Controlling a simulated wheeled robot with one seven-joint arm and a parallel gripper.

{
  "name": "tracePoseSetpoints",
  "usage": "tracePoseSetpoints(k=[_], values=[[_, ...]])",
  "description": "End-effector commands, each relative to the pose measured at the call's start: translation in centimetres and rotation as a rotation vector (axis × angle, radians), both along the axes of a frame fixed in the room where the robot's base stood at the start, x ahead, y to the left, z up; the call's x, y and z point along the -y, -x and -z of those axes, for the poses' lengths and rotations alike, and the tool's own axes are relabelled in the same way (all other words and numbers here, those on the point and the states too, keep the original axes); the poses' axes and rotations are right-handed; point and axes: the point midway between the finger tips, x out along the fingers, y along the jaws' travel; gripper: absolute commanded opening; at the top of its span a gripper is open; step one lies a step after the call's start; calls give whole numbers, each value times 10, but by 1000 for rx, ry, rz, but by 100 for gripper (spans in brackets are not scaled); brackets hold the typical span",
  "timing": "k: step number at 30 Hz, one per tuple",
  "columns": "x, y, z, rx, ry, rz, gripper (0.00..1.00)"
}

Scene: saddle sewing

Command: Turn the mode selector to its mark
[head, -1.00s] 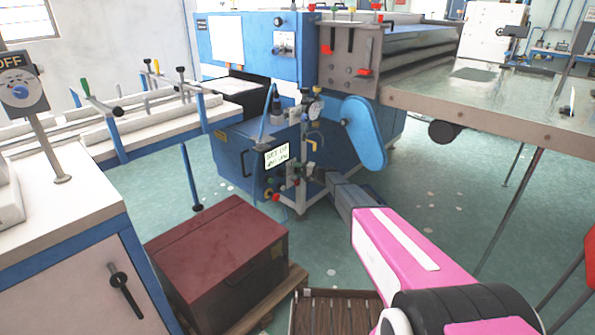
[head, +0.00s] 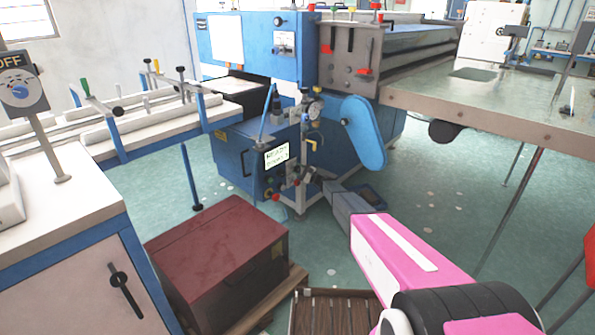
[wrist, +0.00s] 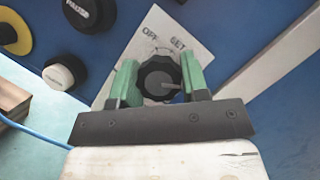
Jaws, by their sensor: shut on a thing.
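The mode selector (wrist: 158,78) is a round black ridged knob with a pale pointer line, seen in the wrist view. The line points right and slightly down. The fingers hide part of the plate, and I cannot make out a separate mark. My gripper (wrist: 160,72) is shut on the knob, with one green finger on each side. In the head view the knob is too small to tell apart on the machine front.
Yellow, black and white buttons (wrist: 62,72) lie left of the knob. In the head view, a small lit display (head: 277,155) hangs on the blue machine (head: 235,160). A dark red chest (head: 215,250) stands in front. A blue wheel guard (head: 366,135) is close right.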

Motion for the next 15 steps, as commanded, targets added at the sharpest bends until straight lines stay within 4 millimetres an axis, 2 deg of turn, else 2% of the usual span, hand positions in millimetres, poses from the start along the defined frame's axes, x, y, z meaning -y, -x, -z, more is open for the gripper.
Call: tracePoseSetpoints(k=[15], values=[[1,0,1,-48,-33,1,18]])
